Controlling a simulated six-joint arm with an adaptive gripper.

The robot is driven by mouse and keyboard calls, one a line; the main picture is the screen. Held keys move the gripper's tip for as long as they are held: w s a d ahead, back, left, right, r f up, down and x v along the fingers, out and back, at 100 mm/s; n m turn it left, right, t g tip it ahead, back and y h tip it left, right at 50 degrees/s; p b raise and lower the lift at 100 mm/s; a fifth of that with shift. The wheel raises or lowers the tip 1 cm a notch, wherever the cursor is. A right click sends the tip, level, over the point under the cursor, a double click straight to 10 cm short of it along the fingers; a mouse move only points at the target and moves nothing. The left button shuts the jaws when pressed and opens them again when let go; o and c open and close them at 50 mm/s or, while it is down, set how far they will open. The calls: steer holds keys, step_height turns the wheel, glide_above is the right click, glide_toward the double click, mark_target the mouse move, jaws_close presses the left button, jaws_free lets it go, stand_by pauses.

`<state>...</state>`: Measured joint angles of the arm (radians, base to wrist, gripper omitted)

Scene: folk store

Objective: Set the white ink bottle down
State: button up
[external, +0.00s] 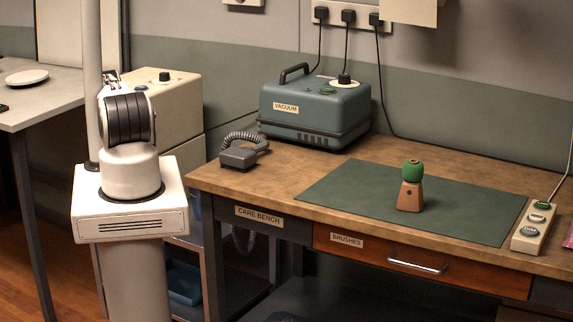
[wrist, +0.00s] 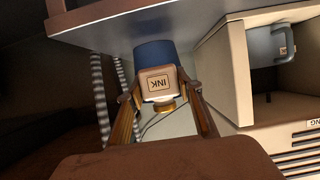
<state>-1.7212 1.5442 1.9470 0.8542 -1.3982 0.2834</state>
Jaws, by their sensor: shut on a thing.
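The white ink bottle (wrist: 170,96) shows in the wrist view, with a label reading INK upside down and a gold-coloured part at its lower end. My gripper (wrist: 159,87) is shut on it, with one brown finger on each side. The bottle is held up in front of the camera; I cannot see it touching any surface. In the external view neither the bottle nor the gripper fingers can be clearly made out.
The care bench (external: 230,179) carries a green mat (external: 335,188) with a green-topped brown object (external: 410,195) on it. A vacuum unit (external: 315,112), a grey hose-ended tool (external: 238,157) and a switch strip (external: 533,232) stand around it. The mat's left part is clear. A blue thing (wrist: 152,52) shows behind the bottle.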

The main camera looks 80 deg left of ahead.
steer(key=w, duration=0.2)
steer(key=w+a, duration=0.1)
steer(key=w, duration=0.4)
steer(key=shift+w+a, duration=0.15)
steer(key=shift+a, duration=0.2)
steer(key=shift+w+a+f, duration=0.1)
steer(key=shift+w+f, duration=0.25)
steer(key=shift+f, duration=1.2)
steer(key=shift+f, duration=0.1)
steer(key=shift+f, duration=0.9)
steer(key=shift+w+a+f, duration=0.1)
steer(key=shift+w+f, duration=0.05)
steer(key=shift+f, duration=0.6)
steer(key=shift+f, duration=0.15)
steer(key=o, duration=1.2)
